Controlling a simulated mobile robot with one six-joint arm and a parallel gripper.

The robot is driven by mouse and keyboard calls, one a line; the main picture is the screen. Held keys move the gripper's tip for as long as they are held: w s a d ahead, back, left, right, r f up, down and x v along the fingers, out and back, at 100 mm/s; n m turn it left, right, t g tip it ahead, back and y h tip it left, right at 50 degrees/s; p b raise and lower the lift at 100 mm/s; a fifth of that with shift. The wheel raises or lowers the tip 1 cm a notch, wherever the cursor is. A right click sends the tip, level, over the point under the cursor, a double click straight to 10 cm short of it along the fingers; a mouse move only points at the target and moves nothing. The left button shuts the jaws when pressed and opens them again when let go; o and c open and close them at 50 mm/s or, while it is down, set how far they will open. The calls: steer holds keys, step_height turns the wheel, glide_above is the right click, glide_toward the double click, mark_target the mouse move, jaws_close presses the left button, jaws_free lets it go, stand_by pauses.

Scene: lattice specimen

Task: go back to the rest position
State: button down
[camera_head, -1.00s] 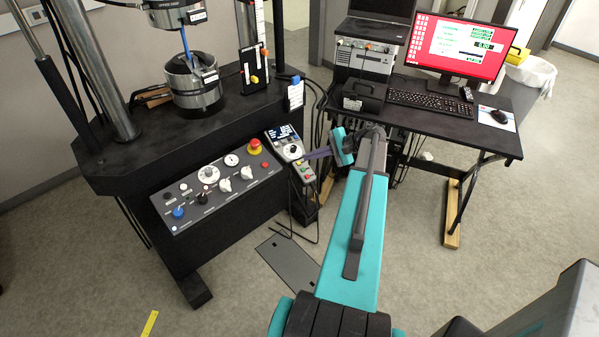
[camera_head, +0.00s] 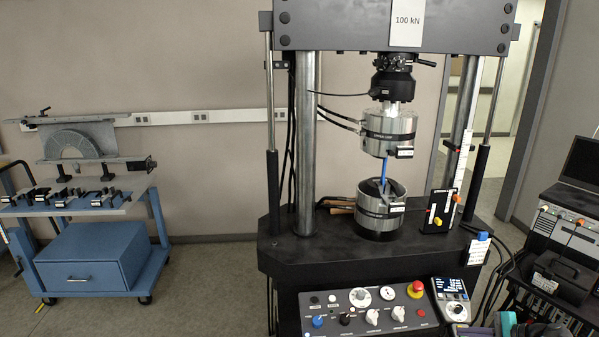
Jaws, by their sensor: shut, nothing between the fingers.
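My gripper (camera_head: 474,330) shows only in part at the bottom edge, right of the handset (camera_head: 450,298) with a lit display. Its slim greyish-purple fingers look shut, with nothing seen between them. The teal end of my arm (camera_head: 505,323) is next to it, cut off by the frame edge. The testing machine stands upright in the middle. A thin blue piece (camera_head: 383,172) stands between its upper grip (camera_head: 389,133) and lower grip (camera_head: 380,212). My gripper is well apart from both grips.
The machine's control panel (camera_head: 368,311) with a red button is left of the handset. A black desk with a grey box (camera_head: 563,233) and laptop stands at right. A blue cart (camera_head: 92,258) with fixtures is at left, with open floor between it and the machine.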

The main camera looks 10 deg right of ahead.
steer(key=s+a+f+n+g+b, duration=0.1)
steer(key=a+f+n+g, duration=0.15)
steer(key=a+f, duration=0.6)
steer(key=s+a+f+n+g+b, duration=0.1)
steer(key=a+f+n+g, duration=0.15)
steer(key=a+f, duration=0.6)
steer(key=s+a+f+n+g+b, duration=0.1)
steer(key=a+f+n+g, duration=0.2)
steer(key=a, duration=1)
steer(key=s+a+f+n+g+h+b, duration=0.1)
steer(key=s+a+f+n+g+h, duration=0.2)
steer(key=s, duration=0.7)
steer(key=s+a+f+n+g+h+b, duration=0.1)
steer(key=s+a+f+n+g+h, duration=0.2)
steer(key=s+a+f+n, duration=0.4)
steer(key=s+a+f+g, duration=0.1)
steer(key=s+a+f, duration=0.3)
steer(key=a, duration=0.2)
steer(key=shift+s+f+b, duration=0.3)
steer(key=shift+b, duration=0.1)
